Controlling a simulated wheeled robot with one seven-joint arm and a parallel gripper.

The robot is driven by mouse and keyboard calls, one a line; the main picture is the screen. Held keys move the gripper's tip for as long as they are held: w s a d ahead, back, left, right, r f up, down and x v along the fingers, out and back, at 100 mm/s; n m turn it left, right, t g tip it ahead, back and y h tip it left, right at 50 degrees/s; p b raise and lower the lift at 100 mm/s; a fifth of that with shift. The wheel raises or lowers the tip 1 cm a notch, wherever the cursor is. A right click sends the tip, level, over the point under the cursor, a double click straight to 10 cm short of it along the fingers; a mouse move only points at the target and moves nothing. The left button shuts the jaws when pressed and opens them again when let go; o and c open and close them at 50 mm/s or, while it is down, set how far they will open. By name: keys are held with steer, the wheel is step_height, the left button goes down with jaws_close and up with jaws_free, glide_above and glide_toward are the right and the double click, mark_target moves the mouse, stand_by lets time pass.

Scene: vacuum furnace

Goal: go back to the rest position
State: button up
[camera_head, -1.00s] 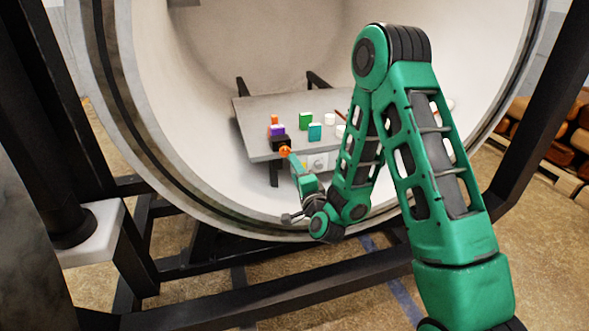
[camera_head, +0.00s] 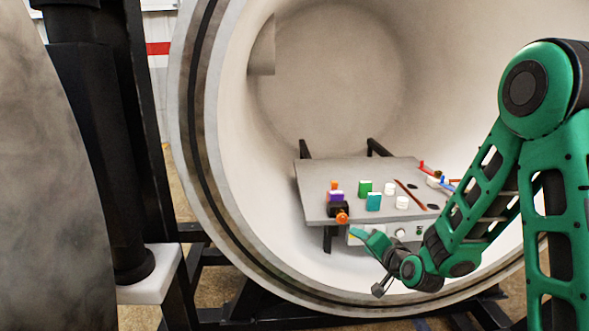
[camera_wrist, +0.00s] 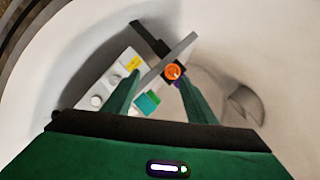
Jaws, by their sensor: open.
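My gripper (camera_head: 358,234) is open and empty, just below and right of the front edge of the grey table (camera_head: 318,192) inside the furnace. In the wrist view its two green fingers (camera_wrist: 157,92) stand apart. A black block (camera_head: 311,209) with an orange round knob (camera_head: 342,217) sits at the table's front edge, a little beyond the fingertips. In the wrist view the orange knob (camera_wrist: 173,71) shows in the gap between the fingers, near the table's edge (camera_wrist: 170,58). I cannot tell the exact distance.
Purple (camera_head: 336,197), green (camera_head: 365,188) and teal (camera_head: 373,202) blocks and white cylinders (camera_head: 402,202) stand on the table. A white panel with knobs (camera_head: 400,234) is below its front edge. The round furnace wall (camera_head: 240,180) surrounds the arm. Dark frame posts stand left.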

steer(key=s+d+r+n+g+h, duration=0.15)
steer(key=s+d+g, duration=0.25)
steer(key=s+d, duration=0.45)
steer(key=s+d+r+n+g+h, duration=0.1)
steer(key=s+d+n+g+h, duration=0.15)
steer(key=s+d, duration=0.55)
steer(key=s+d+r+m+g, duration=0.1)
steer(key=s+r+g, duration=0.1)
steer(key=s, duration=1)
steer(key=s+d+r+m+g, duration=0.1)
steer(key=s+g, duration=0.4)
steer(key=s, duration=0.8)
step_height(320, 180, up, 2)
steer(key=shift+s+d+r+y, duration=0.1)
steer(key=shift+s+d+y, duration=0.15)
steer(key=shift+d+y, duration=0.25)
steer(key=shift+w+f, duration=0.25)
steer(key=shift+w, duration=0.45)
